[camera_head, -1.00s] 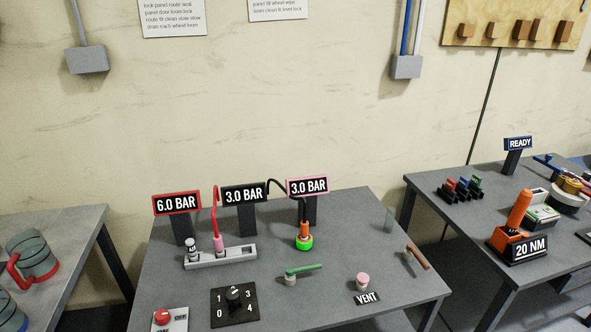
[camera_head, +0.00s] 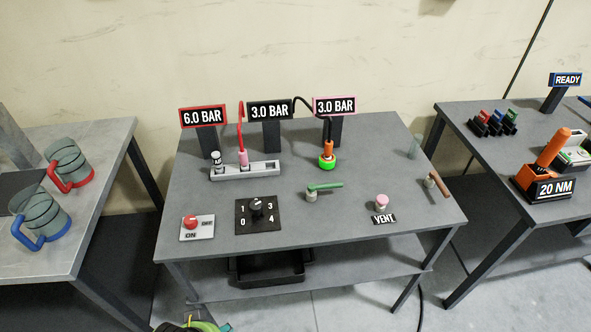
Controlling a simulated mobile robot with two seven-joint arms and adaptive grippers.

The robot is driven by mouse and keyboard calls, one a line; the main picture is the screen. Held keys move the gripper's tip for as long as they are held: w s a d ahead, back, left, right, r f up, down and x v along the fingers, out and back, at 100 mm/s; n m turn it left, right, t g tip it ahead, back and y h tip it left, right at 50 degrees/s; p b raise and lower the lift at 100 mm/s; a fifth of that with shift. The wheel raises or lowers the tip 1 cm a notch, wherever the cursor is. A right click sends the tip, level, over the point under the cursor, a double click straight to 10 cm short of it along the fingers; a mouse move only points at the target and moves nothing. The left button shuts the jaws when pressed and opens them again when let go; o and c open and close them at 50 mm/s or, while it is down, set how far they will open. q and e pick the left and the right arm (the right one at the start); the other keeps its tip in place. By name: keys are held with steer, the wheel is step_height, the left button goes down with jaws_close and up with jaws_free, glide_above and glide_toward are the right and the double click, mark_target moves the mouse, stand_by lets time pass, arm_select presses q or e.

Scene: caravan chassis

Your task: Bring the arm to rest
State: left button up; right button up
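Neither of my grippers shows in the head view, and no arm can be made out for certain. A red button (camera_head: 190,222) sits on an ON/OFF plate. A green lever valve (camera_head: 322,187) and a pink-topped VENT knob (camera_head: 381,202) stand to the right.
A left table (camera_head: 95,135) carries jugs with red (camera_head: 66,165) and blue (camera_head: 40,220) handles. A right table (camera_head: 470,125) holds an orange 20 NM tool (camera_head: 548,160). A black tray (camera_head: 268,268) lies on the lower shelf. A partly cut-off green-yellow object (camera_head: 200,325) shows at the bottom edge.

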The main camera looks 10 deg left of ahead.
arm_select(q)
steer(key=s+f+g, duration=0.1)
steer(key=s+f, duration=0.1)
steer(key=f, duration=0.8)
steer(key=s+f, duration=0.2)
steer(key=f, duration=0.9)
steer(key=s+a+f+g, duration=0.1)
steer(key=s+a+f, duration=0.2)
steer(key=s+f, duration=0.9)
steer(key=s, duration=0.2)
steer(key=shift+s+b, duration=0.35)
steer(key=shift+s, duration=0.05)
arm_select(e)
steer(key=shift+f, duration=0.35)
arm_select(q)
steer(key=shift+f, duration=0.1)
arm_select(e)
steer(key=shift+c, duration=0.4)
